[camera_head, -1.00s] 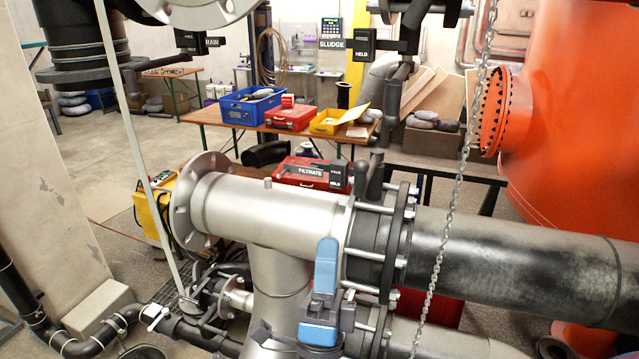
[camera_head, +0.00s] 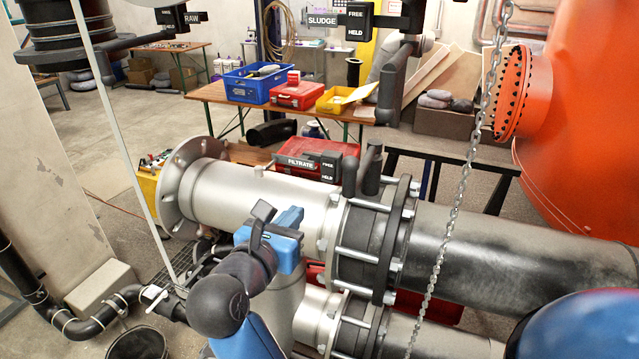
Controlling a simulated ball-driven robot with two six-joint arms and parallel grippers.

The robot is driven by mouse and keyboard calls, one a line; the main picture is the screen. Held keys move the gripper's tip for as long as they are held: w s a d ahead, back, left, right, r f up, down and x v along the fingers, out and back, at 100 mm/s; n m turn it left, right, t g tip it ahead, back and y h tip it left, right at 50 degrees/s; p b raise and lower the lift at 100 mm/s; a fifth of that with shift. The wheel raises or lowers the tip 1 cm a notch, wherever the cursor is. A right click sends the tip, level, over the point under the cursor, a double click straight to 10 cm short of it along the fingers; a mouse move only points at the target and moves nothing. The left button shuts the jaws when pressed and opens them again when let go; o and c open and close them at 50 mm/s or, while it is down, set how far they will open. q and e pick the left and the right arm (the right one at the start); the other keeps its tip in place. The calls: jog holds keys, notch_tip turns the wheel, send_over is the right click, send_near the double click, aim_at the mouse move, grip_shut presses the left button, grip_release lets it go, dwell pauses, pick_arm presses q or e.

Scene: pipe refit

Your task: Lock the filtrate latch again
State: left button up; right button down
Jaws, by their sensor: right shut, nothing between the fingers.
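The filtrate latch has a black label plate (camera_head: 300,163) reading FILTRATE and a FREE/HELD plate (camera_head: 330,165) beside it, behind the upper grey pipe. A dark lever and post (camera_head: 371,172) stand just right of the plates, above the black flange. I cannot tell which mark the lever lines up with. My right gripper (camera_head: 262,222), blue with dark fingers, is shut and empty. It is in front of the grey pipe, left of and nearer than the latch, apart from it. My arm partly covers the lower pipe. My left gripper is not in view.
The grey pipe (camera_head: 255,198) joins a bolted black flange (camera_head: 395,240) and a dark pipe (camera_head: 510,240) to the right. A chain (camera_head: 462,180) hangs in front of it. The SLUDGE plate (camera_head: 322,19) is higher up. A red toolbox (camera_head: 310,150) stands behind the filtrate plates.

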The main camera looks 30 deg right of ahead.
jog(key=p, duration=0.5)
send_near(327, 179)
jog(key=x, duration=0.5)
jog(key=shift+d, duration=0.15)
jog(key=shift+x, duration=0.85)
jog(key=shift+f, duration=0.15)
jog(key=shift+w+d+f+b, duration=0.15)
jog(key=shift+f+b, duration=0.15)
jog(key=shift+b, duration=0.6)
jog(key=shift+r+p, duration=0.3)
jog(key=shift+r, duration=0.05)
